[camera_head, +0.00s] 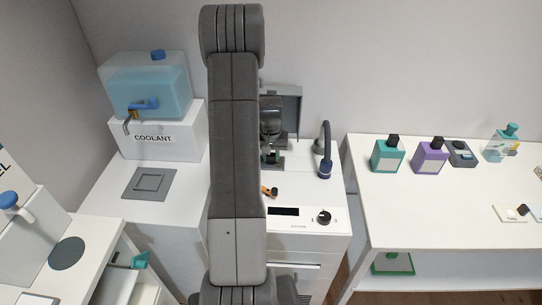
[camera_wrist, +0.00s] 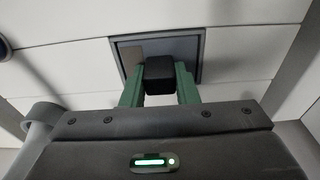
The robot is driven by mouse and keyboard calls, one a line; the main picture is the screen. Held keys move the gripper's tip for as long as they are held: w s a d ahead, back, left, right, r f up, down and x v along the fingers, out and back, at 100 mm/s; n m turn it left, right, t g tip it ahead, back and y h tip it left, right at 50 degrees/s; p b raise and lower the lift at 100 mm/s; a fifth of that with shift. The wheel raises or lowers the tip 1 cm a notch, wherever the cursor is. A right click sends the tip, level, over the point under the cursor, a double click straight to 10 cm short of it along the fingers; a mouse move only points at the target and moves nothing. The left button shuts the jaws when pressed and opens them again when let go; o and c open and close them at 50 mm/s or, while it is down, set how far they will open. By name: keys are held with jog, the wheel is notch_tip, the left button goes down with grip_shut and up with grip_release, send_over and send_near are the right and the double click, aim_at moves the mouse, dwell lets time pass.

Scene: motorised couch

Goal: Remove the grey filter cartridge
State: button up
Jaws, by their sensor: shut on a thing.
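My gripper (camera_wrist: 160,82) has its two green fingers shut on a dark, block-shaped grip (camera_wrist: 160,70), which looks like the end of the grey filter cartridge. The block sits in front of a grey-framed square recess (camera_wrist: 202,50) in a white surface. How deep the cartridge sits in it is hidden. In the head view my gripper (camera_head: 271,155) points down at the back of the white machine (camera_head: 320,222), beside a grey raised lid (camera_head: 290,102). My arm hides much of that spot, and the cartridge cannot be made out there.
A dark blue hooked hose (camera_head: 325,155) stands right of my gripper. A small orange-and-black part (camera_head: 269,191) lies in front. The coolant tank (camera_head: 150,88) stands on the left. The right table (camera_head: 440,195) carries several bottles (camera_head: 388,156).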

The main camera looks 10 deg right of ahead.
notch_tip(320, 180, up, 12)
jog(key=p, duration=0.6)
jog(key=shift+p, duration=0.3)
dwell(2.7)
jog(key=shift+r, duration=0.15)
dwell(0.3)
notch_tip(320, 180, up, 7)
jog(key=p, duration=0.4)
dwell(0.4)
